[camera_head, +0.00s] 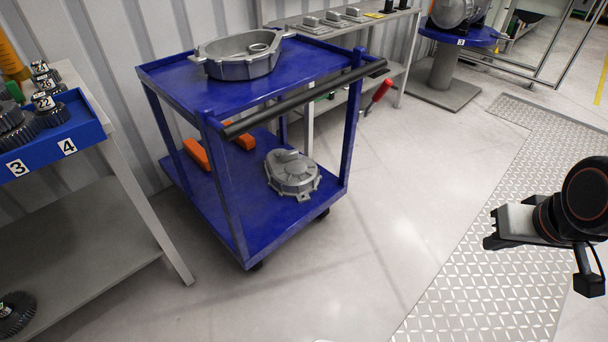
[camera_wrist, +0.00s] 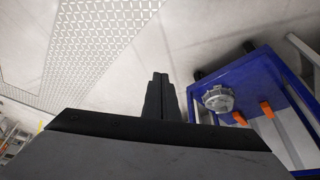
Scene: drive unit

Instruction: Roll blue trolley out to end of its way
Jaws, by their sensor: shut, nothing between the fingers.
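The blue trolley (camera_head: 225,86) stands upright near the corrugated wall, left of centre in the head view. A black handle bar (camera_head: 305,99) runs along its near right side. A grey housing (camera_head: 240,66) sits on its top shelf. A grey cover (camera_head: 291,175) and orange parts (camera_head: 196,153) lie on its lower shelf. My gripper (camera_head: 489,243) is at the right of the head view, shut and empty, well apart from the trolley. In the wrist view the shut fingers (camera_wrist: 160,82) show at the centre, and the trolley (camera_wrist: 258,75) shows at the right.
A table with a blue gear rack (camera_head: 55,143) stands left of the trolley. A grey bench (camera_head: 345,30) is behind it, and a blue round stand (camera_head: 460,38) is at the back right. Bare floor (camera_head: 400,170) and a patterned metal strip (camera_head: 500,190) lie clear to the right.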

